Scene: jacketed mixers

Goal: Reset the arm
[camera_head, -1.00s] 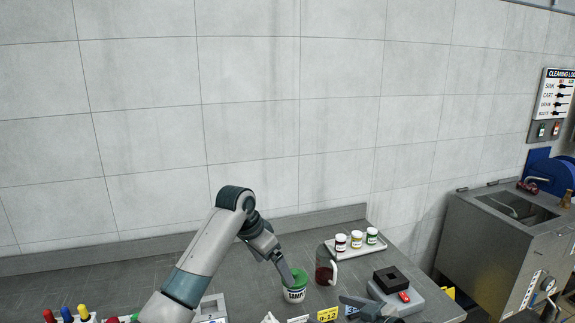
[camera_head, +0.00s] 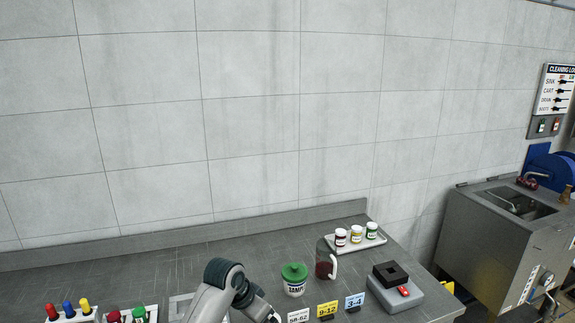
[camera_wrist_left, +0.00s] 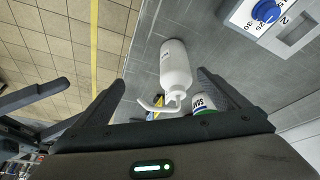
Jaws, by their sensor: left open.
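My left gripper (camera_wrist_left: 160,84) is open, with its two dark fingers spread and nothing between the tips. In the head view my left arm (camera_head: 218,292) rises from the bottom edge, and its gripper is mostly cut off there. Beyond the fingers in the wrist view are a white pump bottle (camera_wrist_left: 175,66) and a jar with a green top (camera_wrist_left: 203,104), partly hidden by the right finger. In the head view the green-lidded jar (camera_head: 294,281) stands upright on the bench. Dark fingers of my right gripper (camera_wrist_left: 55,110) show apart at the wrist view's left; it is outside the head view.
Several coloured-topped items (camera_head: 67,309) stand at left. A sink unit (camera_head: 497,245) is at right.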

